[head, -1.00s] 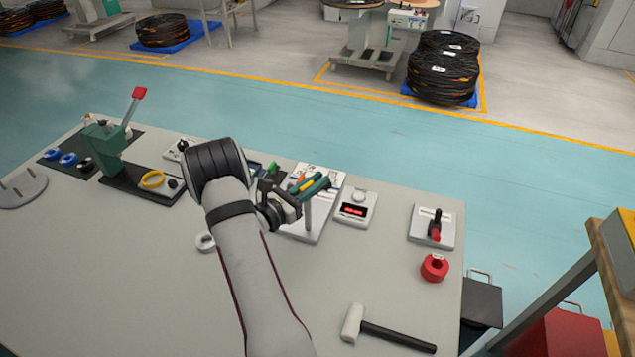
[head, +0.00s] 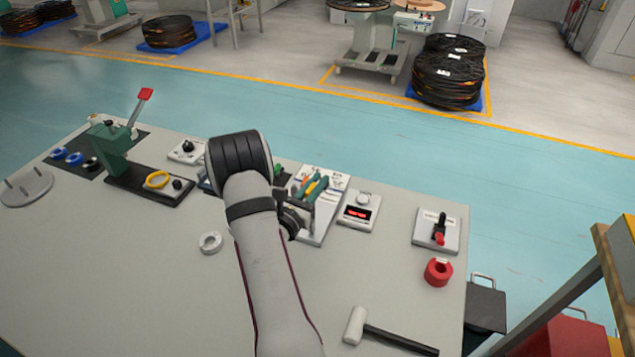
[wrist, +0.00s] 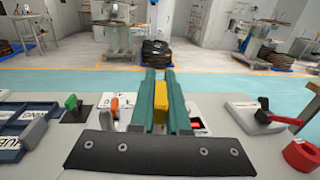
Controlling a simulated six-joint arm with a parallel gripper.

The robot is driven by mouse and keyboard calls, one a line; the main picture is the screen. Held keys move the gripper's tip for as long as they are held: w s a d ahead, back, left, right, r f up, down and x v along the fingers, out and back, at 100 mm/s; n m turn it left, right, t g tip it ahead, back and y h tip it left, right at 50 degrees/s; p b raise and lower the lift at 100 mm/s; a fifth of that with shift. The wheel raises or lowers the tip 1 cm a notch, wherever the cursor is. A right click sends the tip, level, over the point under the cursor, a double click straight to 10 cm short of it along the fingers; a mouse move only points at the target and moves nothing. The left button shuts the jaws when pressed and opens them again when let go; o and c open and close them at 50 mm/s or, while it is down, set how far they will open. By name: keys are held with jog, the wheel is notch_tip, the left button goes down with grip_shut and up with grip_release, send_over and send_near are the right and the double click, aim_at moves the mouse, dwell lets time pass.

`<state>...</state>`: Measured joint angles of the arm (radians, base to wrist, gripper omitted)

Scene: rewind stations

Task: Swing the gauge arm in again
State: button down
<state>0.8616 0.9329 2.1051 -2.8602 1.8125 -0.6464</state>
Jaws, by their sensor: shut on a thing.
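My gripper (head: 314,188) is over the white gauge plate (head: 318,236) at the back of the bench. Its two teal fingers are shut on a yellow piece, which I take to be the gauge arm's grip (wrist: 160,102). In the wrist view the fingers (wrist: 161,100) lie along both sides of it and point away towards the aisle. An orange part (wrist: 114,106) stands just left of the fingers. My wrist hides the left part of the plate and most of the gauge arm's mounting, so its exact angle is unclear.
Right of the plate are a red-lit display box (head: 360,210), a lever switch (head: 437,230) and a red ring (head: 438,272). A mallet (head: 388,332) lies in front. A green press (head: 115,147) stands left. A grey ring (head: 210,243) lies by my arm. The bench's middle left is clear.

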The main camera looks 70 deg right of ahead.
jog(key=c, duration=0.9)
grip_release()
jog(key=w+a, duration=0.2)
jog(key=a, duration=1.3)
jog(key=shift+a, duration=0.3)
jog(key=shift+w, duration=0.1)
jog(key=shift+c, duration=0.3)
